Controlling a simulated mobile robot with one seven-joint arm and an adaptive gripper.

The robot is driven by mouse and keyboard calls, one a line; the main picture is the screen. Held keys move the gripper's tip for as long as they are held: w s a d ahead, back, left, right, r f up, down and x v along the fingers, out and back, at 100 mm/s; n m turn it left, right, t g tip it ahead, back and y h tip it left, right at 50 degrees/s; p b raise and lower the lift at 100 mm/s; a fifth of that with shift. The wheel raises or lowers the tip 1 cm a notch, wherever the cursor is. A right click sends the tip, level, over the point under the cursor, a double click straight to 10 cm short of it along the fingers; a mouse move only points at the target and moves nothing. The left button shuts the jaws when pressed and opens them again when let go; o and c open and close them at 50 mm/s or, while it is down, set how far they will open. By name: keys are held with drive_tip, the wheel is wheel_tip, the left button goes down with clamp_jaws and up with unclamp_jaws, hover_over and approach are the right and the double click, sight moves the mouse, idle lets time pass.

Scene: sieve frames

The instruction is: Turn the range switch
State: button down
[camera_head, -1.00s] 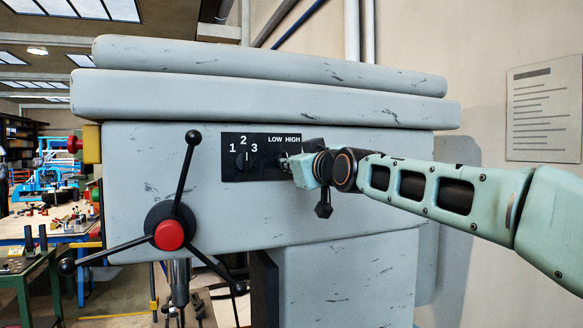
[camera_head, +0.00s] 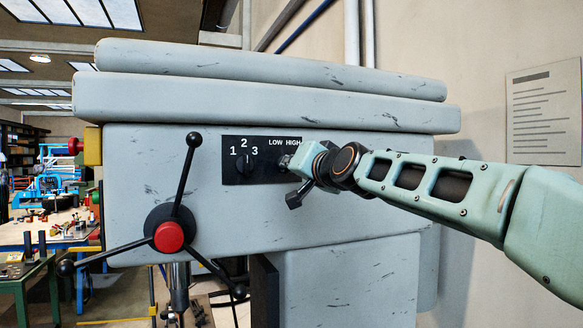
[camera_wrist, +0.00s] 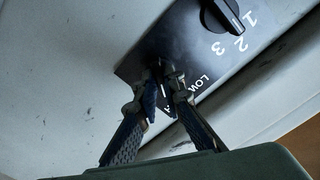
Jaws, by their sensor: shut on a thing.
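The black control plate (camera_head: 262,175) is on the grey machine head and bears the LOW and HIGH labels and a speed knob (camera_head: 244,162) marked 1, 2, 3. My gripper (camera_head: 286,162) reaches in from the right, with its tips at the plate below the LOW HIGH labels. In the wrist view my gripper (camera_wrist: 166,88) is shut on the range switch (camera_wrist: 162,90), with one finger on each side. The fingers hide most of the switch, so its exact setting cannot be read. In that view the plate appears strongly tilted and the speed knob (camera_wrist: 220,17) is clear of the fingers.
A three-armed handle with a red hub (camera_head: 169,237) stands out from the machine, left of the plate. A wall (camera_head: 500,60) with a paper notice (camera_head: 544,112) is behind my arm. A workbench (camera_head: 40,232) with clutter is at the far left.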

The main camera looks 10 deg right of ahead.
drive_tip(key=shift+m, duration=0.5)
drive_tip(key=c, duration=2)
unclamp_jaws()
drive_tip(key=shift+c, duration=0.2)
drive_tip(key=shift+s+d, duration=0.1)
drive_tip(key=shift+s, duration=0.05)
drive_tip(key=s+d, duration=0.2)
drive_tip(key=s, duration=0.9)
drive_tip(key=shift+s, duration=0.25)
